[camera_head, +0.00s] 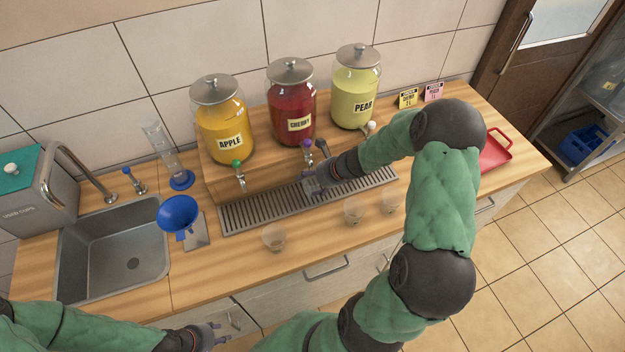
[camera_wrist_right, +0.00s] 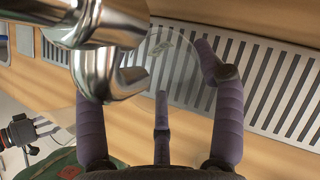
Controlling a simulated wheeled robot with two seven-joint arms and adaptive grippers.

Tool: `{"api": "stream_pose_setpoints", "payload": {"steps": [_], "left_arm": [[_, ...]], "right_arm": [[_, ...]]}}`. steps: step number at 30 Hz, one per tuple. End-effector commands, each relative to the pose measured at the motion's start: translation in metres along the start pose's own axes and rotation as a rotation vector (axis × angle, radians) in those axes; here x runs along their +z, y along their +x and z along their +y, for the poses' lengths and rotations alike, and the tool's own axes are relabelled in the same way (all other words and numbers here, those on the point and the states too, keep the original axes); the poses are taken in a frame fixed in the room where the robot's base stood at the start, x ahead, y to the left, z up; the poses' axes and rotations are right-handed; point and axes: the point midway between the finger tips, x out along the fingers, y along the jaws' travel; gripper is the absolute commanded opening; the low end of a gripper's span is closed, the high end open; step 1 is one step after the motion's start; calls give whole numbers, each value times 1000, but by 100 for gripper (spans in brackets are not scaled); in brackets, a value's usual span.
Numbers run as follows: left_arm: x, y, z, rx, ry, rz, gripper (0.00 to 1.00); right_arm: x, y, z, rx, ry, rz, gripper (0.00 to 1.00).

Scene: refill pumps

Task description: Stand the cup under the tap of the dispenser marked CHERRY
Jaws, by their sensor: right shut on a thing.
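The CHERRY dispenser (camera_head: 292,105) is the middle jar, filled with red liquid. Its tap has a purple knob (camera_head: 307,143). My right gripper (camera_head: 314,184) is shut on a clear cup (camera_wrist_right: 160,62) over the drip tray, close by this tap. In the right wrist view, the cup is between the purple fingers, with a shiny metal tap (camera_wrist_right: 105,45) large in front of it at the left. The cup's base is partly hidden, so I cannot tell if it touches the grating. My left gripper (camera_head: 216,335) is empty and open, low at the counter's front.
The slotted drip tray (camera_head: 255,209) runs below the APPLE (camera_head: 223,118), CHERRY and PEAR (camera_head: 356,88) dispensers. Clear cups stand on the counter in front, one left (camera_head: 273,238) and two right (camera_head: 353,211). A blue funnel (camera_head: 178,213) and the sink (camera_head: 120,250) are at the left.

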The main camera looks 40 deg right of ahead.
Motion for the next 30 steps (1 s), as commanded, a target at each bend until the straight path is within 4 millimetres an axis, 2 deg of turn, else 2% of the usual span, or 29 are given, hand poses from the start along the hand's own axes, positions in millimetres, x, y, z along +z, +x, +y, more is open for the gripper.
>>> {"api": "stream_pose_setpoints", "payload": {"steps": [10, 11, 12, 13, 26, 30], "left_arm": [[0, 2, -1, 0, 0, 0, 40], [0, 2, -1, 0, 0, 0, 40], [0, 2, -1, 0, 0, 0, 40], [0, 1, -1, 0, 0, 0, 40], [0, -1, 0, 0, 0, 0, 40], [0, -6, 2, 0, 0, 0, 40]], "right_arm": [[-1, 2, -1, -2, -1, -1, 54], [-1, 1, -1, -2, -1, -1, 74], [-1, 1, -1, -2, -1, -1, 85], [-1, 1, -1, -2, -1, -1, 92], [1, -1, -1, -2, -1, -1, 92], [2, -18, -2, -5, -1, -2, 92]]}}
